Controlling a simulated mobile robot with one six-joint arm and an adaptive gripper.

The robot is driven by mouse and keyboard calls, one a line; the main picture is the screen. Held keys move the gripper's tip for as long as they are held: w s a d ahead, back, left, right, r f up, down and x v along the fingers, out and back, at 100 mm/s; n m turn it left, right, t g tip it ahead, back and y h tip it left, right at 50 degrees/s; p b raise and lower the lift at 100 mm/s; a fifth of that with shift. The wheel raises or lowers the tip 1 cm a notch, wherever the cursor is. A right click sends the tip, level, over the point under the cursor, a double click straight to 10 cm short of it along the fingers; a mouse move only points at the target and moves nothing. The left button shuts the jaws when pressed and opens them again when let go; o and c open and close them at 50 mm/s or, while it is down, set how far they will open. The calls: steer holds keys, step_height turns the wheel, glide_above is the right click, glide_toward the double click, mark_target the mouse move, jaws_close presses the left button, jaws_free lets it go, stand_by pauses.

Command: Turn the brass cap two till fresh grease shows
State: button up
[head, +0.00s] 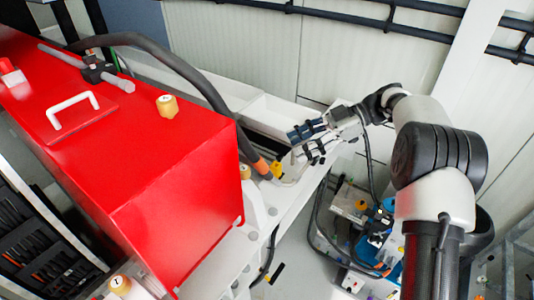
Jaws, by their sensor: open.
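A brass-coloured cap (168,106) stands upright on the top of the red housing (165,190). A second brass-coloured cap (245,172) is partly hidden behind the housing's right edge. A third (120,285) sits at the bottom left and has a dark mark on its white top. I cannot tell which one is cap two. No grease can be made out. My gripper (298,146) is open and empty, right of the housing and apart from all three caps. Its fingers point left.
A thick dark hose (195,80) with an orange band runs down between the housing and my gripper. A white handle (73,108) stands on the housing. A cluttered cart (350,215) is below my arm. Black pipes (340,15) run along the white wall.

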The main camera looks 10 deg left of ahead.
mark_target(247, 168)
steer(key=shift+n, duration=0.4)
steer(key=p+x, duration=0.1)
steer(key=x, duration=1.6)
steer(key=shift+w+a+r, duration=0.1)
steer(key=shift+y, duration=0.3)
steer(key=c, duration=1.1)
